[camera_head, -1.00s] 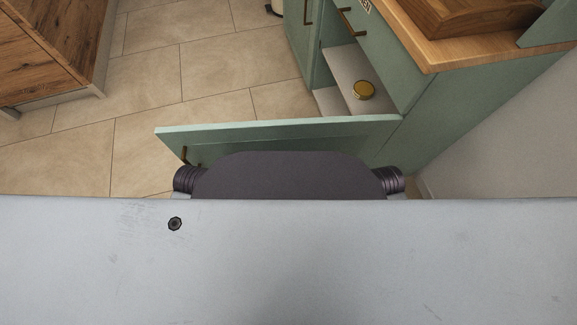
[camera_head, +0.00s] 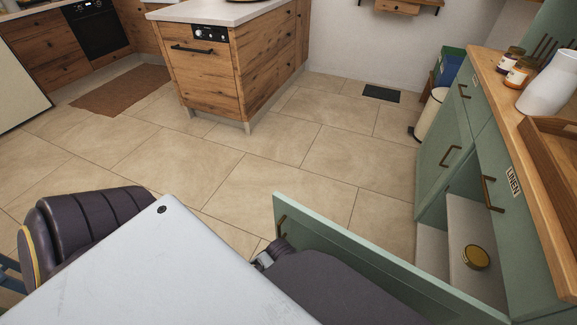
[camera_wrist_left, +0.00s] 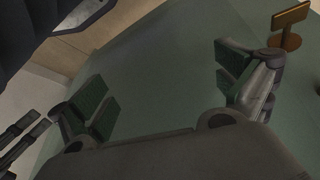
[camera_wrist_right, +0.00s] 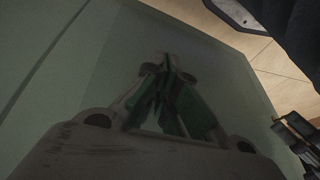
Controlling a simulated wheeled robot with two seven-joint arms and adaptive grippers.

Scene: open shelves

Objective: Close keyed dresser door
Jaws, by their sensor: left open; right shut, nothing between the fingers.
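The green dresser (camera_head: 445,150) stands at the right of the head view. Its lower door (camera_head: 340,250) stands wide open, swung out over the floor, with a dark brass handle (camera_head: 281,225) near its free edge. In the left wrist view my left gripper (camera_wrist_left: 163,88) is open and empty before a green surface (camera_wrist_left: 170,50), with a brass handle (camera_wrist_left: 290,25) at upper right. In the right wrist view my right gripper (camera_wrist_right: 166,62) is shut and empty before a green panel (camera_wrist_right: 210,75). Contact is unclear.
The open compartment holds a yellow-lidded jar (camera_head: 476,257) on a pale shelf. A wooden tray (camera_head: 552,165), a white jug (camera_head: 550,85) and jars stand on the dresser top. A wooden island (camera_head: 230,65) stands across the tiled floor (camera_head: 260,165), which is clear between.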

